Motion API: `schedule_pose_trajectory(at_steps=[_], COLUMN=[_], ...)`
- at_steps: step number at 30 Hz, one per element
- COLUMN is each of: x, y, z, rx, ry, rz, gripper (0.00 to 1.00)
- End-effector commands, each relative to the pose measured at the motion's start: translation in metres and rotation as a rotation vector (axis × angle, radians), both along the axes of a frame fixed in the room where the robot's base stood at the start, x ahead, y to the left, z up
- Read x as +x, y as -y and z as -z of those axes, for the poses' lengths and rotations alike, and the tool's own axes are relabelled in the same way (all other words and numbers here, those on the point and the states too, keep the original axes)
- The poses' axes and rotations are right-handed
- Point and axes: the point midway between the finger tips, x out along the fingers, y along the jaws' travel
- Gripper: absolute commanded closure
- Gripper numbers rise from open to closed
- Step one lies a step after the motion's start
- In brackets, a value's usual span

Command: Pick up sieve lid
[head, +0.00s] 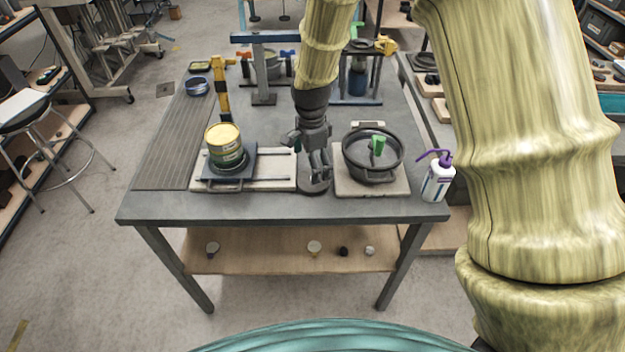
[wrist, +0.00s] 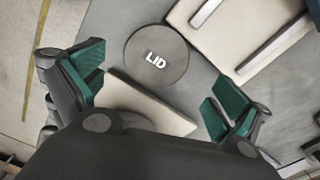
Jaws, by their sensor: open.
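The lid is a flat dark-grey disc marked "LID" (wrist: 157,57) in the wrist view, lying on the grey table top. In the head view it shows partly (head: 313,187) below my gripper, which hides much of it. My gripper (head: 316,168) points down over the table between two pale boards. In the wrist view its green-padded fingers (wrist: 155,88) are spread wide with nothing between them. The lid is off toward the top of that view, apart from both fingers. A dark round pan (head: 358,166), perhaps the sieve, with a green part in it, stands on the right board.
A yellow-and-green can (head: 226,150) stands on a dark stand on the left railed board (head: 272,165). A white bottle with a purple spout (head: 437,182) is at the right edge. A yellow post (head: 222,95) and blue frames (head: 263,70) stand behind.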

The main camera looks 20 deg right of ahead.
Motion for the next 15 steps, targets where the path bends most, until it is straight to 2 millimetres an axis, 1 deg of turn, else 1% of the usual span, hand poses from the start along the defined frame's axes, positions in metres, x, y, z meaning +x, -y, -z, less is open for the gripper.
schedule_pose_trajectory(at_steps=[7,15], x=[-0.001,-0.003], y=[0.002,0.007], z=[0.008,0.035], rx=[0.001,0.001], ry=[0.0,-0.001], rz=[0.003,0.003], gripper=[0.0,0.0])
